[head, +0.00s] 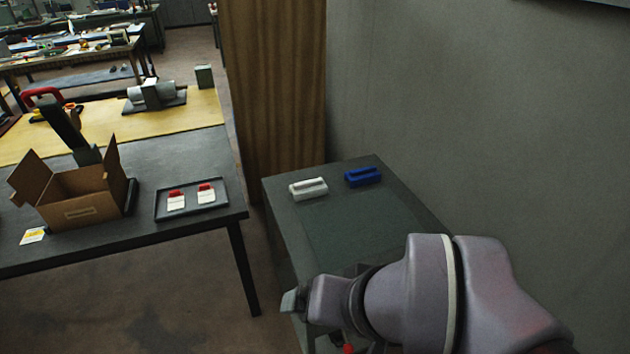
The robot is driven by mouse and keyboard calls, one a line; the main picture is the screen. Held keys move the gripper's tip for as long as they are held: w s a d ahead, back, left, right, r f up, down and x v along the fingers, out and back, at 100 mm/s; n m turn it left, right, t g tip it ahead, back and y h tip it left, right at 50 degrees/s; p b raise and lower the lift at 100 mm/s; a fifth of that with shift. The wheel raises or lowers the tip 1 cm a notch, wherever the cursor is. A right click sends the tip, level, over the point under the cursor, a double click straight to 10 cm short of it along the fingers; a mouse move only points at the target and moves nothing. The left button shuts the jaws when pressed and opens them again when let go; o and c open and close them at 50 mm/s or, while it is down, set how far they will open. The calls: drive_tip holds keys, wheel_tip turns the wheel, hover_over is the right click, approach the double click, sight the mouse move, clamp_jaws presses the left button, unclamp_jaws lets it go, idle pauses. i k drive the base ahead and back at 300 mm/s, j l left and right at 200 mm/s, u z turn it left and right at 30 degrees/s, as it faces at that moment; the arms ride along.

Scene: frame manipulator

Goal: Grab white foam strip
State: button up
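A white block-like piece, which looks like the white foam strip (308,189), lies on the dark grey-green side table (350,235) near its far left edge. A groove or raised bar runs along its top. My gripper (291,301) is at the lower middle, over the near left edge of the side table, well nearer to the camera than the white piece and apart from it. I see the gripper from the side and the fingers overlap, so I cannot tell whether it is open or shut.
A blue piece (363,176) of similar shape lies right of the white one. A wall stands along the table's right side. The left table (100,250) holds an open cardboard box (85,195) and a black tray (190,212) with two red-and-white items. The side table's middle is clear.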

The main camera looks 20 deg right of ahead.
sight(301, 191)
drive_tip(key=i+j+z, duration=0.4)
drive_tip(key=j+z, duration=0.15)
drive_tip(key=j, duration=0.3)
drive_tip(key=i+j+z, duration=0.15)
drive_tip(key=j+z, duration=0.15)
drive_tip(key=j, duration=0.15)
drive_tip(key=i+j+z, duration=0.1)
drive_tip(key=j+z, duration=0.2)
drive_tip(key=j, duration=0.2)
drive_tip(key=j+z, duration=0.3)
drive_tip(key=j, duration=0.2)
drive_tip(key=i+j+z, duration=0.7)
drive_tip(key=i+j, duration=0.15)
